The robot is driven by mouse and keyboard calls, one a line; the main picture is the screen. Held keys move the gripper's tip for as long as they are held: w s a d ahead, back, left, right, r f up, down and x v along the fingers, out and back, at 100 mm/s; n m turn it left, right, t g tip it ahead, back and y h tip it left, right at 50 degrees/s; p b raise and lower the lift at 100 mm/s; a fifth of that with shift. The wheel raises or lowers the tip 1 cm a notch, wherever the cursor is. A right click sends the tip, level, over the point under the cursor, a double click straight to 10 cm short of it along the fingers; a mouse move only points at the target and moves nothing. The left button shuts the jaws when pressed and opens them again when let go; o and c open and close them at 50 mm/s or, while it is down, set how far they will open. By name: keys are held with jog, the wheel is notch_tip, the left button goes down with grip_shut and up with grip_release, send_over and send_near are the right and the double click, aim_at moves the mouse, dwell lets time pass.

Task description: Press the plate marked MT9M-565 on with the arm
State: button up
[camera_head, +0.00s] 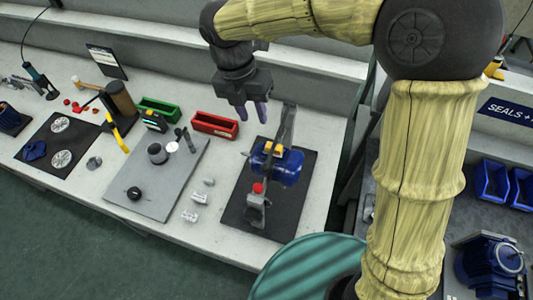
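No marking MT9M-565 can be read at this size, so I cannot tell which thing is the plate. A blue pump-like body (283,169) with a yellow part (274,149) on top lies on a black mat (237,205) at the bench's right end. A grey upright bar stands behind it, and a grey fixture with a red knob (258,188) stands in front. Several small silvery blocks (195,198) lie left of the mat. My gripper (252,113) hangs above the bench, up and left of the blue body. Its two fingers are apart, with nothing visible between them.
A grey board (155,195) holds a grey cup-like part (157,152) and a black knob (134,193). Red (215,125) and green (160,109) bins stand behind it. A round teal striped top (305,268) is at the front. Blue bins (492,181) stand right.

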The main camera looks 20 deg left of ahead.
aim_at(268, 160)
jog(key=shift+f, duration=0.1)
jog(key=d+f, duration=0.1)
jog(key=f, duration=0.4)
jog(key=d+f+p, duration=0.1)
jog(key=f, duration=0.5)
jog(key=d+f+p, duration=0.1)
jog(key=f, duration=0.5)
jog(key=shift+s+d, duration=0.1)
jog(key=shift+d, duration=0.1)
jog(key=shift+c, duration=0.4)
grip_shut()
